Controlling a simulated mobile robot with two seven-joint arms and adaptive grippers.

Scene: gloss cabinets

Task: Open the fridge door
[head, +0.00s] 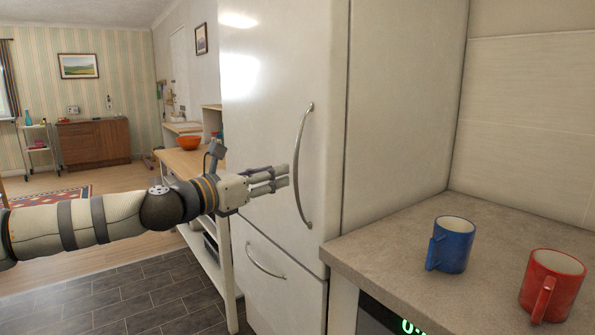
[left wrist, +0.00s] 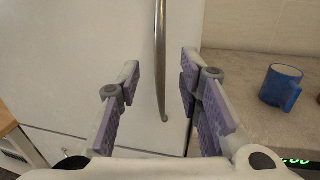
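A tall white fridge stands in the middle of the head view, with its upper door (head: 270,110) closed. A curved metal handle (head: 301,165) runs upright along the right side of that door. My left gripper (head: 285,178) is open, just left of the handle in the head view, with its fingers pointing toward it. In the left wrist view, the lower end of the handle (left wrist: 160,70) lies ahead between the two open fingers (left wrist: 160,85). I see no contact. My right gripper is in neither view.
A grey counter (head: 400,255) at the right holds a blue mug (head: 455,245) and a red mug (head: 556,280). A lower fridge drawer with its own handle (head: 264,263) is closed. Left of the fridge stands a wooden-topped shelf (head: 190,163) with an orange bowl (head: 190,142).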

